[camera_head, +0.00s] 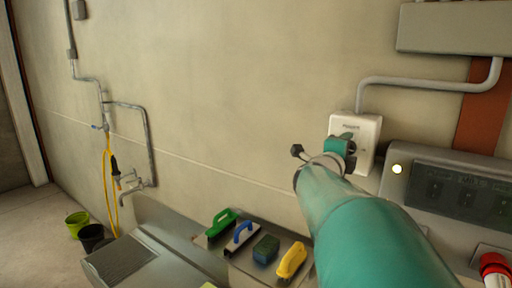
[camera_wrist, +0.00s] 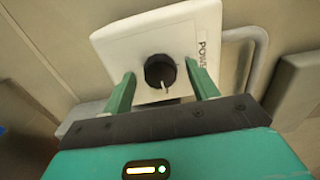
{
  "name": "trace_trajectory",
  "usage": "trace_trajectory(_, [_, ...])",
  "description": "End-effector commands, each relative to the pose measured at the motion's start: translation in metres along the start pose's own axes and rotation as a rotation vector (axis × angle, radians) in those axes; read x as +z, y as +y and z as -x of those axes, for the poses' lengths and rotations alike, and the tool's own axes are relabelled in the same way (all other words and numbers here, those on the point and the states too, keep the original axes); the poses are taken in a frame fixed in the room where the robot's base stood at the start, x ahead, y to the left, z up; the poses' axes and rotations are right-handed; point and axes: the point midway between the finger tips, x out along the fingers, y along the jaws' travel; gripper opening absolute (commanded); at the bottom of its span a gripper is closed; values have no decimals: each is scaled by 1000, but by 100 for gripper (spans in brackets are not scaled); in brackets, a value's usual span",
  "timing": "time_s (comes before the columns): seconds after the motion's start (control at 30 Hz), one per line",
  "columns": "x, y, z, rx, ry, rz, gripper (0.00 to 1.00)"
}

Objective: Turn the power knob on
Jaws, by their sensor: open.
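The power knob (camera_wrist: 160,72) is a round dark knob with a light pointer mark, set in a white wall box (camera_wrist: 120,46) with lettering along one side. In the head view the white box (camera_head: 369,129) is on the wall at the right, and my arm covers most of the knob. My gripper (camera_wrist: 162,90) is open, with one green finger on each side of the knob. A gap shows between the knob and each finger in the wrist view. I cannot tell how far the fingertips reach along the knob's depth.
A grey conduit (camera_head: 430,84) runs from the white box to a grey wall box (camera_head: 456,28). A control panel (camera_head: 460,193) with a lit lamp is to the right. Brushes (camera_head: 242,237) and a sponge (camera_head: 266,249) lie on the ledge below. A tap (camera_head: 135,187) is at left.

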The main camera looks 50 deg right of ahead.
Motion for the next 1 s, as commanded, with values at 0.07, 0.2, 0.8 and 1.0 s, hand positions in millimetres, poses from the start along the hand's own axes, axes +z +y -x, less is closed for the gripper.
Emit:
trace_trajectory(0.07, [0,0,2,0,0,-1,59])
trace_trajectory(0.2, [0,-1,15,-2,-1,-3,59])
trace_trajectory(0.8, [0,-1,129,-1,-2,-2,59])
trace_trajectory(1.0, [0,0,138,0,0,0,59])
